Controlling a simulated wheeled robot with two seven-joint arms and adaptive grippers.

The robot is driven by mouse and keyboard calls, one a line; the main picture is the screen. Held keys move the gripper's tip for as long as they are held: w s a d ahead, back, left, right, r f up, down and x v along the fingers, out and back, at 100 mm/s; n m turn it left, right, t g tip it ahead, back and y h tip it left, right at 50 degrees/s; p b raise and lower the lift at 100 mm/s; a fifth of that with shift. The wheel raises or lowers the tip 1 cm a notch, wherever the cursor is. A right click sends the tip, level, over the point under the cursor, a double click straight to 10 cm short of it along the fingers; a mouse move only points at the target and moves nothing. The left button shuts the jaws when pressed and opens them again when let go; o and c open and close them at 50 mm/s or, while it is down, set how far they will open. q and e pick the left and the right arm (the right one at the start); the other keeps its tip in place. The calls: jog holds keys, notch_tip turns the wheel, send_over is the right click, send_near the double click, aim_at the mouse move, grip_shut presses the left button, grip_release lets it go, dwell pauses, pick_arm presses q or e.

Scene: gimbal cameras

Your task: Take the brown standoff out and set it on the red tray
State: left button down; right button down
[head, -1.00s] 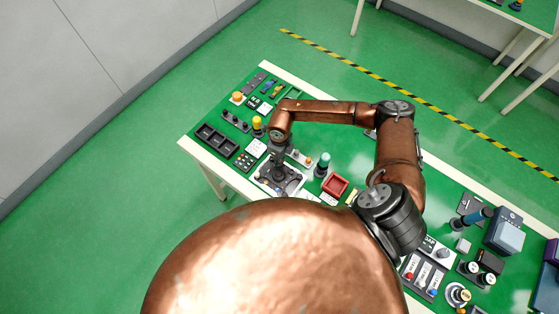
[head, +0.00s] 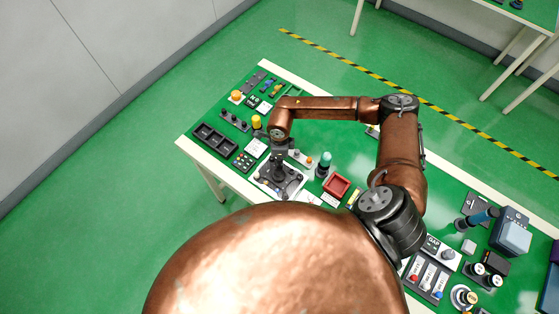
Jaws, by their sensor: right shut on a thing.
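The red tray (head: 336,187) is a small square open box on the green bench top, right of my right gripper. My right gripper (head: 278,172) points down over a pale plate (head: 292,187) with several dark round parts. It is shut on what appears to be the brown standoff, at or just above the plate. The standoff itself is hidden by the fingers and too small to make out. My left gripper is not in view.
A teal-topped cylinder (head: 324,163) stands between my right gripper and the red tray. A yellow cylinder (head: 256,121) and black bins (head: 214,139) are to the left. Several devices crowd the right end.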

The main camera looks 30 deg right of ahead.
jog(key=shift+n+b, duration=1.15)
jog(key=shift+n, duration=1.05)
jog(key=shift+s+n+b, duration=0.1)
jog(key=shift+n+b, duration=0.75)
jog(key=shift+n, duration=0.85)
jog(key=shift+r, duration=0.1)
jog(key=c, duration=1.9)
grip_release()
jog(key=shift+r, duration=0.15)
notch_tip(320, 180, up, 12)
jog(key=shift+f, duration=0.15)
